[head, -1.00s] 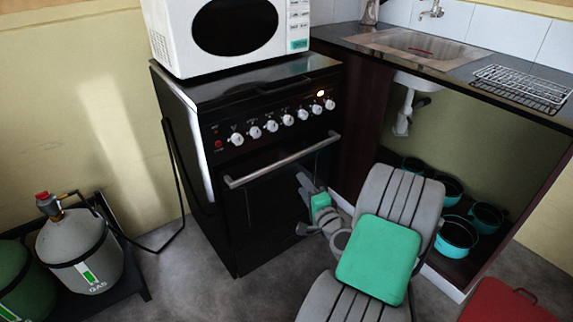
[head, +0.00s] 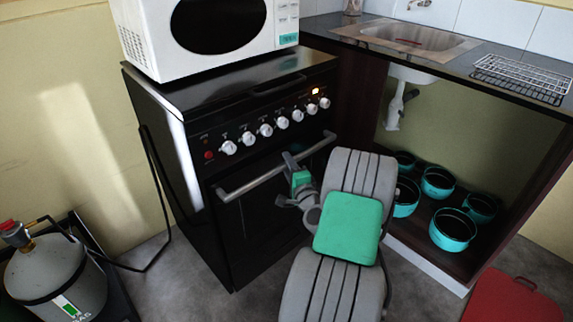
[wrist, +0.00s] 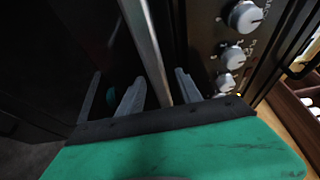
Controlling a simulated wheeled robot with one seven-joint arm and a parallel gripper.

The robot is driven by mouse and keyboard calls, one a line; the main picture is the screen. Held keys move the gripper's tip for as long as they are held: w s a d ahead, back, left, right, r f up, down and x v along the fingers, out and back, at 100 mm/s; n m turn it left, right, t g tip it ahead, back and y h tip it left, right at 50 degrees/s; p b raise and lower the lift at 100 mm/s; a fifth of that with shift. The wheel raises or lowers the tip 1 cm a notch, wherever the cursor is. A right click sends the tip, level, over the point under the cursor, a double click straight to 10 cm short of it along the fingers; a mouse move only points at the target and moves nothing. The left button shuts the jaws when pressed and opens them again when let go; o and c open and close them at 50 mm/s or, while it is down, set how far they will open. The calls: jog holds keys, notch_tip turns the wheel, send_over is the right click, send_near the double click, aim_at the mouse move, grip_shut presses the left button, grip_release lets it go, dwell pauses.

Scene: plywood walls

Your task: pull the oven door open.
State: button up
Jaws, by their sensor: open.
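The black oven (head: 262,215) stands against the wall with its door shut. A silver bar handle (head: 250,184) runs across the top of the door, below a row of white knobs. My gripper (head: 290,160) is at the handle, right of its middle. In the wrist view, the handle (wrist: 146,50) passes between the two open fingers (wrist: 158,92), with a finger on each side. I cannot tell whether either finger touches the bar.
A white microwave (head: 215,35) sits on the oven. An open cabinet with several teal pots (head: 438,182) under the sink (head: 408,38) is at the right. A red object (head: 512,300) lies on the floor at the lower right.

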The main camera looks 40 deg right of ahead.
jog(key=shift+w+d, duration=0.15)
jog(key=shift+w, duration=0.2)
jog(key=shift+c, duration=0.3)
grip_shut()
dwell(0.9)
